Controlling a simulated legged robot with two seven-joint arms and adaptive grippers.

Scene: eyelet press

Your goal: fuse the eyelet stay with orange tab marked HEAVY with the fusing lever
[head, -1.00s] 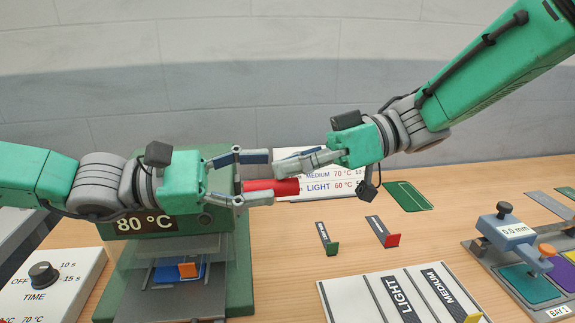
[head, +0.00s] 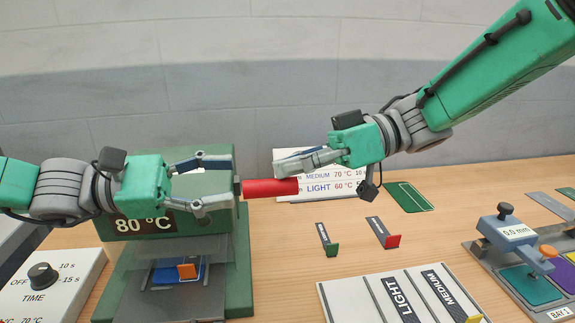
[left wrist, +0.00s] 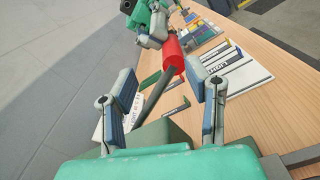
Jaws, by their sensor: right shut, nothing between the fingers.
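The fusing lever's red handle (head: 270,187) sticks out to the right of the green press (head: 240,250), which shows 80 °C. It also shows beyond the left fingers in the left wrist view (left wrist: 172,52), on a grey rod. An orange tab (head: 187,270) with a blue piece (head: 162,274) sits in the press under a clear plate; no HEAVY marking is readable on it. My left gripper (head: 215,184) is open and empty, left of the handle and in front of the press. My right gripper (head: 279,166) is shut and empty just above the handle; contact is unclear.
A dial box (head: 45,275) stands left of the press. Stays with a green tab (head: 332,249) and a red tab (head: 392,241) lie on the table. A rack (head: 345,298) labelled LIGHT and MEDIUM is in front; a 0.0 mm device (head: 512,235) is at right.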

